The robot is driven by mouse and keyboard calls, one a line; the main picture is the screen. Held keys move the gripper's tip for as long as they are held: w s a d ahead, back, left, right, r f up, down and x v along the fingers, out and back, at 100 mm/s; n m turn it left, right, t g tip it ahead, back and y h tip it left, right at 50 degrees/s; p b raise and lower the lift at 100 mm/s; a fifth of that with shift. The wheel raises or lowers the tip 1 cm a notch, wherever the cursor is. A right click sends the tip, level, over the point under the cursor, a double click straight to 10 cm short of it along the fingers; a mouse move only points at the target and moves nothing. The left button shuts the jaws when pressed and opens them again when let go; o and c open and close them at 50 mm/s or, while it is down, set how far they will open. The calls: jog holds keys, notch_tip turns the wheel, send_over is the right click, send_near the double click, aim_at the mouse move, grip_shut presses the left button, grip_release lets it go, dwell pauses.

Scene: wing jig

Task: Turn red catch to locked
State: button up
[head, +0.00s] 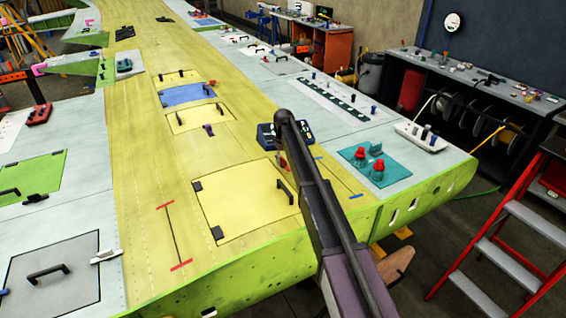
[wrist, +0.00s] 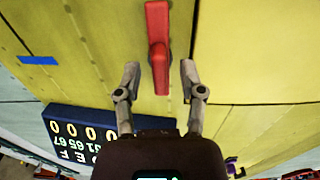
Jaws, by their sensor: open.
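The red catch (wrist: 157,35) is a long red handle on the yellow wing skin, near the top middle of the wrist view. It lies lengthwise in that picture, with its narrow end pointing toward my gripper (wrist: 160,78). My gripper is open, with one finger on each side of that narrow end and a visible gap on both sides. Contact does not show. In the head view, a small bit of red (head: 283,163) shows beside my arm; my arm hides most of that spot and the gripper. Any locked marking cannot be made out.
A dark blue counter box (wrist: 80,135) with white digits stands close to my gripper's left finger. A blue strip (wrist: 38,60) lies on the skin. In the head view, a yellow panel (head: 240,205) with a black handle lies nearby, and a teal plate (head: 355,155) with red knobs sits right.

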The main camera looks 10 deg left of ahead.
jog(key=shift+c, duration=0.2)
grip_shut()
jog(key=shift+m, duration=0.4)
jog(key=m, duration=0.7)
jog(key=shift+s+m, duration=0.1)
jog(key=shift+m, duration=0.2)
jog(key=m, duration=0.4)
jog(key=shift+a+m, duration=0.1)
jog(key=shift+m, duration=0.2)
jog(key=m, duration=0.5)
